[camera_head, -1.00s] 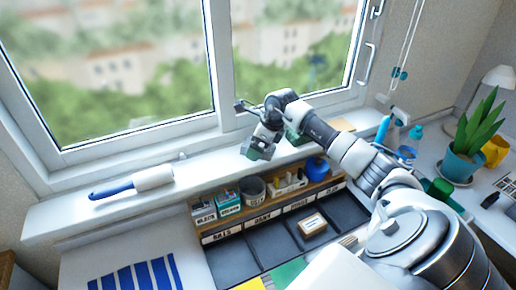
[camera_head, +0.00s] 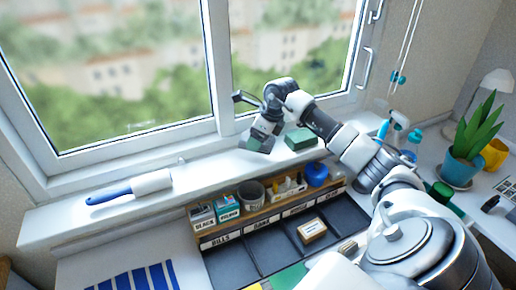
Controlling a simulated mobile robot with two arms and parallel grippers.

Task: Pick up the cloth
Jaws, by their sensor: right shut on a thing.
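My right gripper (camera_head: 260,142) is at the window sill, left of a green block-like thing (camera_head: 300,139). It is shut on a small grey-green thing (camera_head: 257,147), which I take to be the cloth. Most of it is hidden by the fingers, and its shape is too small to make out. I cannot tell whether it still touches the sill. My right arm reaches in from the lower right. My left gripper is not in view.
A lint roller with a blue handle (camera_head: 110,192) lies on the sill (camera_head: 60,222) at left. Below the sill is a labelled organizer (camera_head: 233,264) with boxes, a cup and a blue round thing (camera_head: 316,174). A potted plant (camera_head: 460,168) and spray bottle (camera_head: 396,125) stand at right.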

